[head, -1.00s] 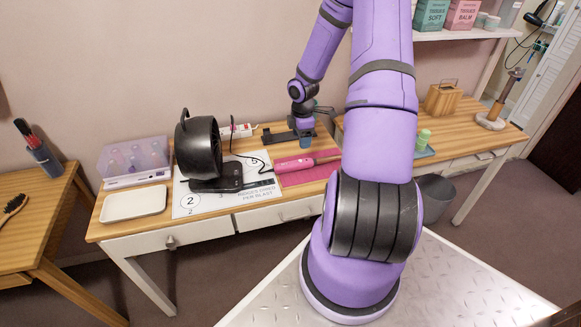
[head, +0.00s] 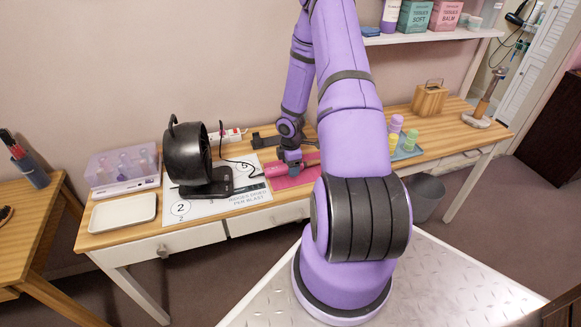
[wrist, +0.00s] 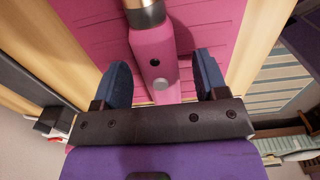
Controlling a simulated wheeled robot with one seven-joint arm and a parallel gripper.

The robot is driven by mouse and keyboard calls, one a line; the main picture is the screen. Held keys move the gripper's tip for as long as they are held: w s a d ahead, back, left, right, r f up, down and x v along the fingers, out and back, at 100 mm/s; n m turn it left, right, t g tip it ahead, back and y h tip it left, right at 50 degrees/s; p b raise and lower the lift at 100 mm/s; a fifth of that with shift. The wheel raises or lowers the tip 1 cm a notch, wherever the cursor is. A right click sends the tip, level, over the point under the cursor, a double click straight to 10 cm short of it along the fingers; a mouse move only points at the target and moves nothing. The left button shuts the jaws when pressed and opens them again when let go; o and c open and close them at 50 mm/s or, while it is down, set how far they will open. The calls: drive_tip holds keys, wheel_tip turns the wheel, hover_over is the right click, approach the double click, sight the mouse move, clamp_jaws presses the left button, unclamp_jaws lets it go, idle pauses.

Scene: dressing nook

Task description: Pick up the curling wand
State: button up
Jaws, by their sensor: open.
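The pink curling wand (head: 274,170) lies on a pink mat (head: 291,181) on the wooden table, partly hidden by my arm in the head view. In the wrist view, the wand's pink handle (wrist: 155,58) with its buttons runs between my fingers, and its metal barrel begins at the top edge. My gripper (wrist: 164,84) is open, with one blue finger on each side of the handle and a gap on both sides. From the head view, my gripper (head: 292,166) is low over the mat; I cannot tell whether it touches the wand.
A black fan-like device (head: 188,153) stands on a printed sheet left of the wand, with a cable near it. A power strip (head: 225,135) lies behind. A white tray (head: 124,212) and a clear box (head: 123,168) are further left. Several small bottles (head: 393,143) stand to the right.

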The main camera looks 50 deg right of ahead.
drive_tip(key=shift+f, duration=0.15)
clamp_jaws()
idle(0.4)
